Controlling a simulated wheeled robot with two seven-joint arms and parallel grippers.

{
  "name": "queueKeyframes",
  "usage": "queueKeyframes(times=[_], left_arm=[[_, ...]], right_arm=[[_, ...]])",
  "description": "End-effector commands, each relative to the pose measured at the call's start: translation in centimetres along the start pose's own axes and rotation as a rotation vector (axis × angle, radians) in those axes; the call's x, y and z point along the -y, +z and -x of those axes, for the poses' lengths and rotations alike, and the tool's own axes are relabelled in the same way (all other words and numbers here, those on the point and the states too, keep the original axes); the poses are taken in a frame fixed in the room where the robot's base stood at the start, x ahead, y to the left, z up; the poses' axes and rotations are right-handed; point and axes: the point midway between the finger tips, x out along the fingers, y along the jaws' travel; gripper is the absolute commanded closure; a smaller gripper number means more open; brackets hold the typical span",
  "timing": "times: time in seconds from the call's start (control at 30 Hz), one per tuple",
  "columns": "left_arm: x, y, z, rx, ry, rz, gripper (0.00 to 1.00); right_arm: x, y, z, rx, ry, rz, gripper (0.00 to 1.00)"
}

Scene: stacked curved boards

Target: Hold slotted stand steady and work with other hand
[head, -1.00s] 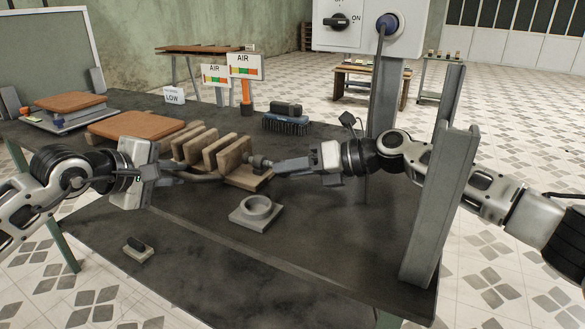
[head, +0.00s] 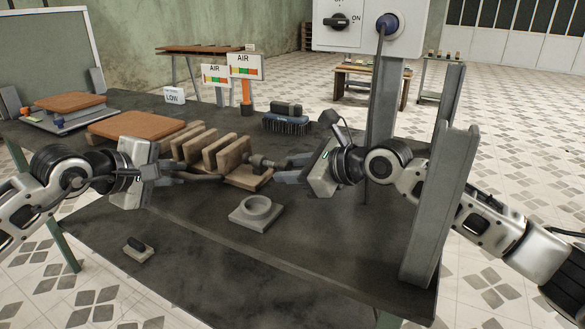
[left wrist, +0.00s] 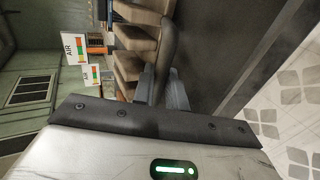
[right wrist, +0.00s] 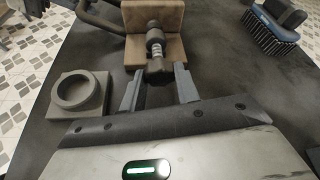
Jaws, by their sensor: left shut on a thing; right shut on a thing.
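The slotted stand (head: 213,152) is brown and wooden, with several upright slats, and sits on the dark table. A dark bar (left wrist: 168,45) runs along its near side. My left gripper (left wrist: 162,88) is shut on this bar, at the stand's left. At the stand's right end, a threaded bolt with a dark round knob (right wrist: 155,45) sticks out of the end block (right wrist: 170,18). My right gripper (right wrist: 158,85) is shut on the outer end of this bolt; its fingers sit on both sides.
A grey block with a ring (head: 256,211) lies just in front of the stand. A blue brush (head: 286,124) lies behind it. An orange-brown board (head: 135,124) lies to the left. A grey post (head: 440,210) stands at the table's right.

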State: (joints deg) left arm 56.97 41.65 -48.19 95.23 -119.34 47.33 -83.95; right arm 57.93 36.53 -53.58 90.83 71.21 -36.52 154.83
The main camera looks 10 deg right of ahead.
Motion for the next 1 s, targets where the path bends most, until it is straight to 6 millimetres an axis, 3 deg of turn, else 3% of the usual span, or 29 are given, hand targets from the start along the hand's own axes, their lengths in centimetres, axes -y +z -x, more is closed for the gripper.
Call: queueKeyframes(times=[0.4, 1.0], left_arm=[[0.02, 0.45, -0.10, 0.011, 0.000, 0.000, 1.00], [0.00, 0.63, -0.13, 0.015, 0.001, -0.001, 1.00]], right_arm=[[-0.31, -0.03, -0.14, 0.001, -0.088, 0.224, 0.92], [-0.27, 0.00, -0.12, 0.000, -0.110, 0.274, 0.92]])
